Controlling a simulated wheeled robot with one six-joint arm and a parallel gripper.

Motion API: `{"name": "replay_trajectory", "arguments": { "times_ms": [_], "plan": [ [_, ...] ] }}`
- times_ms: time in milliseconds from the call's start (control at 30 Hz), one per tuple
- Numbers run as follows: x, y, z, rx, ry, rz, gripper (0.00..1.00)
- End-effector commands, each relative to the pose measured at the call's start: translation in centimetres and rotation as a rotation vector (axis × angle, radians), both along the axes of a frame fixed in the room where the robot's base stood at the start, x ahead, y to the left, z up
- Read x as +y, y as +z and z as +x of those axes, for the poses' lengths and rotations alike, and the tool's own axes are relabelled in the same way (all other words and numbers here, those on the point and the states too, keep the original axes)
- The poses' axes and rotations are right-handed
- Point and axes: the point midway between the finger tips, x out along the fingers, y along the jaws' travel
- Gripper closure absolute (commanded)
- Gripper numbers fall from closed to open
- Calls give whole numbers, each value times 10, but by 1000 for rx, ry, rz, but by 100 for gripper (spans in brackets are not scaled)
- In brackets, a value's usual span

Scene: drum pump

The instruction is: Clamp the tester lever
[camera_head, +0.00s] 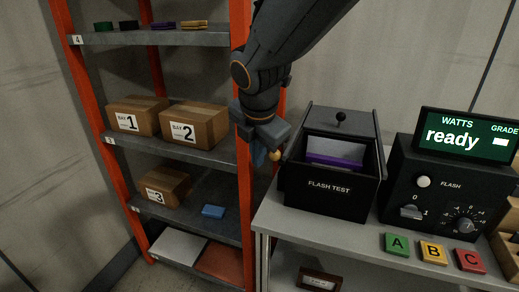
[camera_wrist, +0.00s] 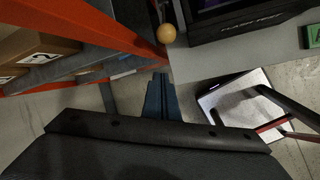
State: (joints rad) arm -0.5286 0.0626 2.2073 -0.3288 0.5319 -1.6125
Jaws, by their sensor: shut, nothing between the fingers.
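The black flash tester (camera_head: 328,190) stands at the left end of the bench. Its lid (camera_head: 352,121) with a black knob is raised, and a purple-edged panel (camera_head: 335,161) sits inside. An orange ball knob (camera_head: 275,155) shows at the tester's left side; it also shows in the wrist view (camera_wrist: 166,33). I take it for the lever's end; the rest of the lever is hidden. My gripper (camera_head: 258,156) is shut and empty beside the knob. In the wrist view its blue fingertips (camera_wrist: 161,77) are together, short of the knob and apart from it.
A shelf rack with an orange post (camera_head: 241,60) stands close on the left, holding boxes (camera_head: 193,124). A control unit (camera_head: 430,185) with a screen reading "ready" (camera_head: 455,138) is right of the tester. Tiles A, B and C (camera_head: 433,252) lie along the bench front.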

Motion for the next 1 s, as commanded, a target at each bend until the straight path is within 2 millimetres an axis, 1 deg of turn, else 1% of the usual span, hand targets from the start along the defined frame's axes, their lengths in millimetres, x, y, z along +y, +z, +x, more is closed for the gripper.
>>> {"name": "replay_trajectory", "arguments": {
  "times_ms": [33,300,333,400,600,1000],
  "plan": [
    [0,-11,3,5,-1,-2,100],
    [2,-58,23,4,0,-2,100],
    [0,-57,25,1,-1,0,100],
    [-9,-45,31,-1,-5,2,100],
    [-21,-35,41,-1,-2,1,100],
    [-24,-34,44,0,1,1,100]
  ]
}}
